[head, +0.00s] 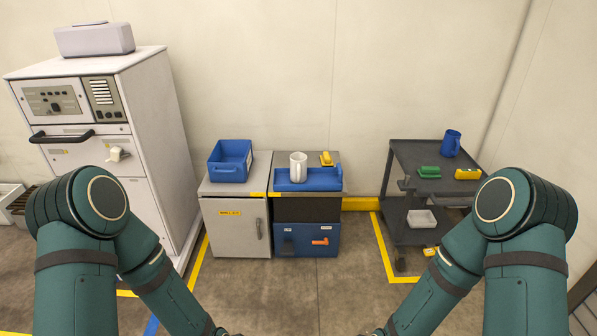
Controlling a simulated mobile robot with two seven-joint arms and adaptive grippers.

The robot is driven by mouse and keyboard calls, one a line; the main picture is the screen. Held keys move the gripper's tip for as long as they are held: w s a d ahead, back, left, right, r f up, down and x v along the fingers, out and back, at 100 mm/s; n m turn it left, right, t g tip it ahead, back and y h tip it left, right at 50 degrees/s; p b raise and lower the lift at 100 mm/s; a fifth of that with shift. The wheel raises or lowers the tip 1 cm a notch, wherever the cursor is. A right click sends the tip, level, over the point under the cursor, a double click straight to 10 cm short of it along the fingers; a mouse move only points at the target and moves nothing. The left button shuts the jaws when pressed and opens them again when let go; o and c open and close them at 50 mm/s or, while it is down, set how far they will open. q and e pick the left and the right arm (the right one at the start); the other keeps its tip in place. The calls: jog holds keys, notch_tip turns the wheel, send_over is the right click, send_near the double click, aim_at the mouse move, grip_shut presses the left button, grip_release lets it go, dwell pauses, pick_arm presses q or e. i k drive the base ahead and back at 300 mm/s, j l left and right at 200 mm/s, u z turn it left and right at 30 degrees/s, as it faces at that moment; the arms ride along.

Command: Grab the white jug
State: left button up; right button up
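The white jug (298,167) stands upright on the right-hand low cabinet, at or on a blue tray (322,180) near the cabinet's front edge. Its handle seems to face right. My two arms come in from the lower left and lower right, and both forearms run down out of the bottom of the head view. Neither gripper shows. Both arms are well short of the jug, and nothing touches it.
A blue bin (230,161) stands on the left cabinet. A yellow item (326,158) lies behind the tray. A dark cart (411,152) at right holds a blue jug (451,143) and green and yellow items. A tall grey machine (155,110) stands left. Floor in front is clear.

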aim_at(297, 159)
jog(key=i+z, duration=0.1)
jog(key=i, duration=0.35)
jog(key=i+j+z, duration=0.1)
jog(key=i, duration=0.35)
jog(key=i+j+z, duration=0.1)
jog(key=i, duration=0.35)
jog(key=i+j+z, duration=0.15)
jog(key=i, duration=0.25)
jog(key=i+j+z, duration=0.1)
jog(key=i, duration=0.35)
jog(key=j, duration=0.1)
